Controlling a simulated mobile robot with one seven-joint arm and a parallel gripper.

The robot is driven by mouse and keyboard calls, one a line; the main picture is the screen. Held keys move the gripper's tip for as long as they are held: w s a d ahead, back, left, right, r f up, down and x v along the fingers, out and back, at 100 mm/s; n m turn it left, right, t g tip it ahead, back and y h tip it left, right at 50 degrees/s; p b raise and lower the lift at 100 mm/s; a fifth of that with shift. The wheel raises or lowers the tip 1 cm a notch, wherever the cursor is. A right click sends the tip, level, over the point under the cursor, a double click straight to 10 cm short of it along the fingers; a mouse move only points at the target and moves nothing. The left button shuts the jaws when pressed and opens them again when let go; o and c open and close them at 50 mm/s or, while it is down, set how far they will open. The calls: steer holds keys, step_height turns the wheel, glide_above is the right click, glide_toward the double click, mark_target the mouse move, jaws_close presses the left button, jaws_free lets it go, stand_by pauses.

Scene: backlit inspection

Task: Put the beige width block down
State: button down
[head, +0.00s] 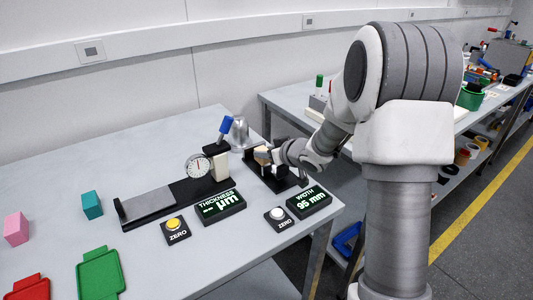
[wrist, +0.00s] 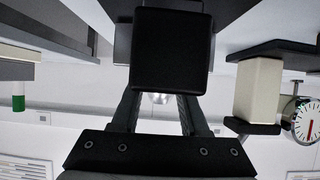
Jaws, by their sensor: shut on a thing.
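The beige width block (head: 261,153) shows in the head view as a small tan patch at the tip of my arm, partly hidden by my gripper (head: 268,156). My gripper is shut on it, at the black width gauge (head: 279,181) near the table's right edge. In the wrist view a dark square face (wrist: 172,50) lies at my fingers (wrist: 160,103); I cannot tell whether it is the block in shade. Whether the block touches the gauge is hidden.
The thickness gauge with its cream column (head: 219,166) and round dial (head: 198,166) stands just left of my gripper. The width display (head: 309,202) reads 95 mm. Two ZERO buttons sit in front.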

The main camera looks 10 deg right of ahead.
steer(key=shift+f, duration=0.15)
steer(key=shift+c, duration=2.1)
jaws_free()
